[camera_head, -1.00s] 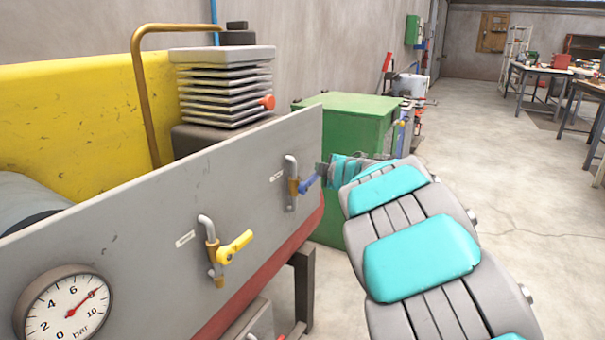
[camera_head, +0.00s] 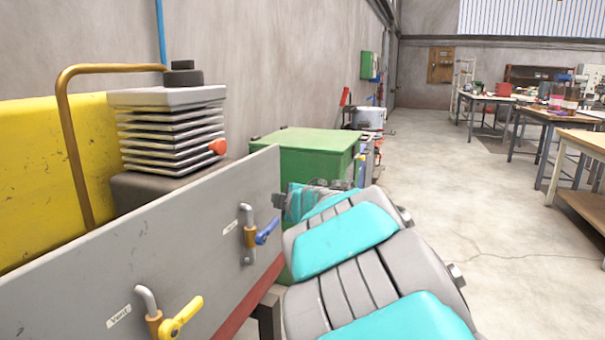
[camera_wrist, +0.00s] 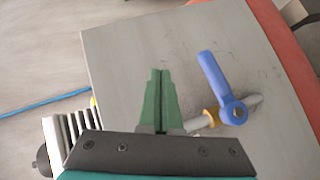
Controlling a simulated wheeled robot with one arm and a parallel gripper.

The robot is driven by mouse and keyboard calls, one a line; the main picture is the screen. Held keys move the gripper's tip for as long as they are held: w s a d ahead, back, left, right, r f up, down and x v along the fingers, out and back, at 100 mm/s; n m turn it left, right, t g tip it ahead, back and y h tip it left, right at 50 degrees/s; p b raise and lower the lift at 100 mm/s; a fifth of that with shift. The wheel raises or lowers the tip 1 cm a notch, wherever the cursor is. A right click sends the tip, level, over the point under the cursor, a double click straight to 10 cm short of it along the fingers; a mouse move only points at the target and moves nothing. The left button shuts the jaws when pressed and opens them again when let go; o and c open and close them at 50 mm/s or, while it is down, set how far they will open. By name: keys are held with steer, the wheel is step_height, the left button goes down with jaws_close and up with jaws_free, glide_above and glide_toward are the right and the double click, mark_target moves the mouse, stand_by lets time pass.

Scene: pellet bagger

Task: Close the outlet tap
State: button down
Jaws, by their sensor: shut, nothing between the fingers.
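The tap with a blue handle (camera_head: 267,231) sits on the grey panel near its right end. Its label is too small to read. In the wrist view the blue handle (camera_wrist: 212,75) slants from its pivot up and to the left, with the tap's brass body (camera_wrist: 211,115) beside it. A second tap, with a yellow handle (camera_head: 181,318), is lower left, beside a label reading "Vent". My gripper (camera_head: 279,206) is just above and right of the blue handle. In the wrist view my gripper's green fingers (camera_wrist: 160,73) are together and empty, left of the blue handle and apart from it in the picture.
The grey panel (camera_head: 200,215) carries both taps. A green cabinet (camera_head: 310,148) stands behind my gripper. A stack of grey plates (camera_head: 170,135) with an orange knob stands behind the panel. Open floor lies to the right, with worktables (camera_head: 545,113) farther off.

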steer(key=s+d+r, duration=0.3)
steer(key=d+r, duration=0.4)
steer(key=w+d+r+m+t+h, duration=0.2)
steer(key=w+r, duration=0.1)
steer(key=r, duration=0.3)
steer(key=w+d+r+m+t+h, duration=0.1)
steer(key=w+d+r+m+t, duration=0.2)
steer(key=r, duration=0.4)
steer(key=w+d+r+m+g+h+b, duration=0.1)
steer(key=w+d+m+h, duration=0.1)
steer(key=d+m+h, duration=0.3)
steer(key=w+d+r+m+h+b, duration=0.1)
steer(key=w+d+m+h, duration=0.1)
steer(key=w+d+m, duration=0.3)
steer(key=n+g+y+b, duration=0.4)
steer(key=n+g+y, duration=0.5)
steer(key=g+y, duration=0.3)
glide_above(269, 230)
steer(key=w+d, duration=0.2)
step_height(269, 230, down, 22)
steer(key=g, duration=0.1)
steer(key=shift+w+f+h, duration=0.15)
steer(key=shift+f, duration=0.75)
steer(key=shift+w+f+h, duration=0.1)
steer(key=shift+f+h, duration=0.05)
steer(key=shift+f, duration=0.75)
